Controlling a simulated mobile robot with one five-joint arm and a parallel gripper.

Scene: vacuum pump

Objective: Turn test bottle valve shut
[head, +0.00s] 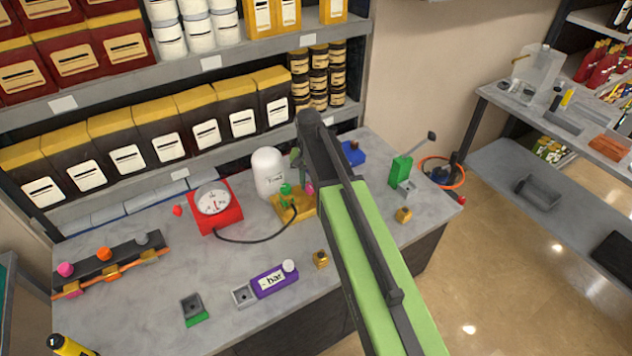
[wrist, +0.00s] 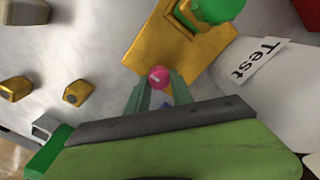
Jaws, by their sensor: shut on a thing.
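The white test bottle (head: 269,172) stands upright at the back of the bench, beside a yellow block (head: 296,214) with a green knob (head: 286,189). A small pink knob (head: 309,188) sits at the block's right side, partly behind my arm. In the wrist view the pink knob (wrist: 158,77) is between the fingertips of my gripper (wrist: 159,88), at the edge of the yellow block (wrist: 150,45). My gripper is shut on it. The bottle's "Test" label (wrist: 255,62) shows at the right of that view. The knob's exact turn angle is hard to tell.
A red gauge (head: 213,208) with a black hose stands left of the bottle. A rail with several knobs (head: 108,262) is at far left. A green block with a lever (head: 400,171) and brass pieces (head: 403,215) are at right.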

